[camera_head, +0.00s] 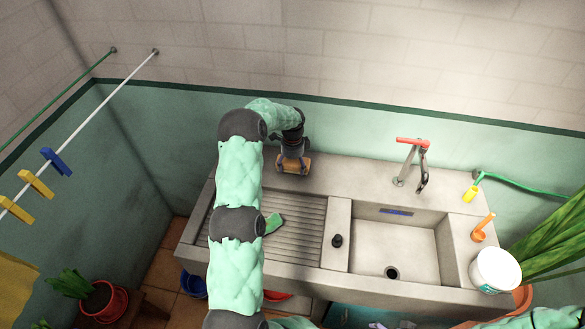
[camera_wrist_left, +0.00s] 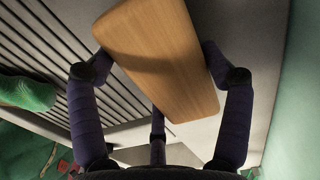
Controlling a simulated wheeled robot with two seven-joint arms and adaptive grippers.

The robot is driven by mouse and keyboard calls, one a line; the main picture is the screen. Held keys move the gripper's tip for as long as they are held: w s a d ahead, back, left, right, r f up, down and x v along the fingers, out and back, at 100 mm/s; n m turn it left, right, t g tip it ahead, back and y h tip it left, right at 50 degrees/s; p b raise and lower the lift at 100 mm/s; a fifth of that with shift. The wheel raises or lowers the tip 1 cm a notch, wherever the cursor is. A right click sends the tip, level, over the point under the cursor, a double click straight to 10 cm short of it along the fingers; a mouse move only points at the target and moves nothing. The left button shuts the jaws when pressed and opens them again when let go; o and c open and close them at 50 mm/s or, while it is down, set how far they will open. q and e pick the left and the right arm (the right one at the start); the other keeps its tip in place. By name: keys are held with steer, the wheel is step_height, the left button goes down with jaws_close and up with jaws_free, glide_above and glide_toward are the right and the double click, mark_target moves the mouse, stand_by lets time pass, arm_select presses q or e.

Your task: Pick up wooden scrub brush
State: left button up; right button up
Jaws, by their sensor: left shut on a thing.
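The wooden scrub brush (camera_head: 296,164) is a brown block at the back of the sink counter, beyond the ribbed drainboard. In the left wrist view its flat wooden back (camera_wrist_left: 160,55) fills the upper middle and lies between my gripper's dark fingers. My left gripper (camera_head: 291,160) reaches down onto it and is shut on it, and the fingertips (camera_wrist_left: 158,68) show at its two long sides. Its bristles are hidden. I cannot tell whether it is clear of the counter. My right gripper does not show in either view.
The ribbed drainboard (camera_head: 297,236) holds a green thing (camera_head: 273,222). The sink basin (camera_head: 395,250) has a red-handled tap (camera_head: 412,142). A white bucket (camera_head: 495,270) and an orange-handled tool (camera_head: 484,226) stand at the right. The wall is close behind the brush.

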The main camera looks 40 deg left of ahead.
arm_select(q)
steer(key=s+d+r+p, duration=0.1)
steer(key=s+d+r, duration=0.7)
steer(key=s+r, duration=0.3)
steer(key=shift+s+d, duration=0.15)
steer(key=o, duration=0.4)
steer(key=shift+c, duration=1)
steer(key=w+a+f+n+p, duration=0.1)
steer(key=a+n+p, duration=0.3)
steer(key=a+n, duration=0.7)
steer(key=w+a+f+n+p, duration=0.1)
steer(key=w+a+n+p, duration=0.15)
steer(key=a+n, duration=0.85)
steer(key=shift+s+a+f+m+b, duration=0.1)
steer(key=shift+a+f+m+b, duration=0.2)
steer(key=shift+a+f+m, duration=0.55)
steer(key=shift+s+a+f+m+b, duration=0.15)
steer(key=shift+a+f+m+b, duration=0.3)
steer(key=shift+f, duration=0.65)
steer(key=shift+s+a+f+m+b, duration=0.1)
steer(key=shift+a+f+m+b, duration=0.05)
steer(key=shift+a+f+m, duration=0.65)
